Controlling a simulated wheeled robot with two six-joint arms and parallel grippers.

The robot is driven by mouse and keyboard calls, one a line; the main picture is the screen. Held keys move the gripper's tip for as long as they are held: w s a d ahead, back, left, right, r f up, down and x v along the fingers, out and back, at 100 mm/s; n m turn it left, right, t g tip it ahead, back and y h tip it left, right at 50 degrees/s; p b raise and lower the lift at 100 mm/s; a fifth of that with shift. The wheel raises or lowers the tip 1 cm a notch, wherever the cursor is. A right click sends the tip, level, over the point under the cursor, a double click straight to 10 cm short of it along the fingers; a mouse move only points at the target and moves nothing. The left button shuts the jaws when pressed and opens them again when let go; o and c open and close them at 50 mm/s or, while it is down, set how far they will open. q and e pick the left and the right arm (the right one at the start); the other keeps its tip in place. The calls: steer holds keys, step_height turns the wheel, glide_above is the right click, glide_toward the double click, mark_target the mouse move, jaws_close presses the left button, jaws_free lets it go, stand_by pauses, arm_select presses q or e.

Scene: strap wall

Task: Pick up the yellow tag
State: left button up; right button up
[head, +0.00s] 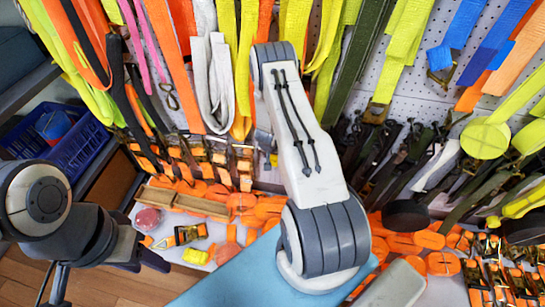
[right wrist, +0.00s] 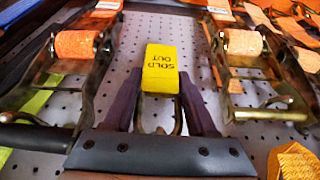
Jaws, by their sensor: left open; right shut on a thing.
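A curved metal loop shows just below the tag, between the fingers; I cannot tell whether the two are joined. In the head view my right arm reaches up to the wall and hides most of its gripper and the tag. My left gripper (head: 152,258) is low at the left, dark, partly hidden behind its own wrist, open and away from the tag.
Metal ratchet buckles with orange webbing (right wrist: 72,45) stand close on both sides of my right gripper. Coloured straps (head: 165,60) hang on the white pegboard. A blue crate (head: 85,150) is at the left. A shelf below holds orange rolls and a wooden tray (head: 185,203).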

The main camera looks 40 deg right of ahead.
steer(key=shift+r, duration=0.1)
step_height(320, 180, up, 4)
steer(key=shift+f, duration=0.2)
steer(key=s+a+b, duration=0.2)
steer(key=shift+s+a+f+b, duration=0.1)
steer(key=shift+a+f+b, duration=0.2)
steer(key=shift+a+f, duration=0.05)
jaws_close()
steer(key=s+a+b, duration=0.3)
steer(key=s+a, duration=0.6)
steer(key=a, duration=0.2)
steer(key=shift+s+r, duration=0.25)
